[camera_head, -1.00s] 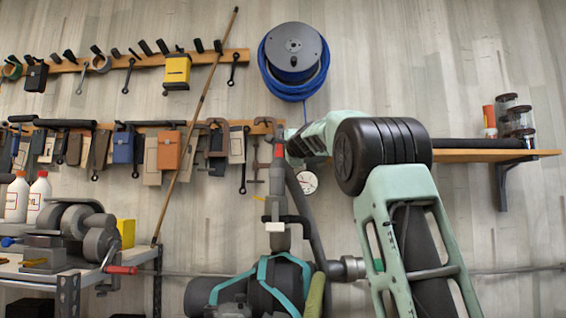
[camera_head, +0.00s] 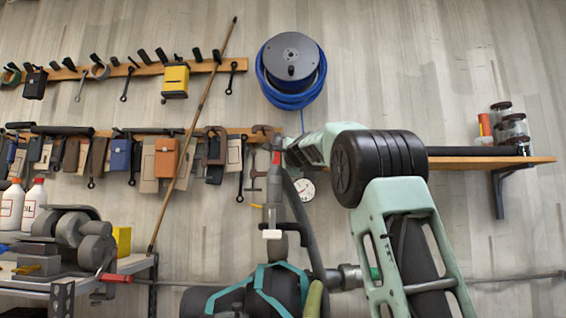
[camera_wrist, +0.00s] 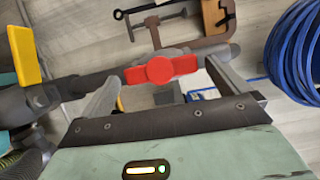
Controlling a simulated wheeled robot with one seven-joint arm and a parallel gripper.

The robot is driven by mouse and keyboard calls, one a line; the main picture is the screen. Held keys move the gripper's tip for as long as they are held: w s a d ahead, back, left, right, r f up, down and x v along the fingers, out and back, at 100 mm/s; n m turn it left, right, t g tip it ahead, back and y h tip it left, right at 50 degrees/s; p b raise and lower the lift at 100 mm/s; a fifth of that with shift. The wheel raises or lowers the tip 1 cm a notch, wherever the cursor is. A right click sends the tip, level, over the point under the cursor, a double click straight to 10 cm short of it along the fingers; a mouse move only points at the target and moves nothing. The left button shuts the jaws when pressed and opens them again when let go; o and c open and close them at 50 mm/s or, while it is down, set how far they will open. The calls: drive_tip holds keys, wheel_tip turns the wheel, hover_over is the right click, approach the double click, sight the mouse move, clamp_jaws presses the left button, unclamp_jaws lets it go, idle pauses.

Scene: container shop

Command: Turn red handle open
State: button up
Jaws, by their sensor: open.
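The red handle (camera_wrist: 161,69) sits on a dark horizontal pipe in the wrist view. It lies crosswise between the fingers of my gripper (camera_wrist: 162,74). The fingers are open, one at each side of the handle, and I cannot tell whether either touches it. In the head view the red handle (camera_head: 276,156) shows small at the top of a grey upright pipe, just left of the end of my arm. My fingers are hard to make out there.
A yellow handle (camera_wrist: 26,55) stands left of my gripper in the wrist view. A clamp (camera_wrist: 210,32) and a blue hose reel (camera_wrist: 297,50) are beyond. In the head view, a pressure gauge (camera_head: 302,189) and a workbench (camera_head: 75,278) are nearby. A shelf (camera_head: 500,161) is at right.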

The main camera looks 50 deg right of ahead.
drive_tip(key=b+v, duration=0.2)
drive_tip(key=v, duration=1.5)
drive_tip(key=shift+s+b, duration=0.2)
drive_tip(key=shift+b, duration=0.2)
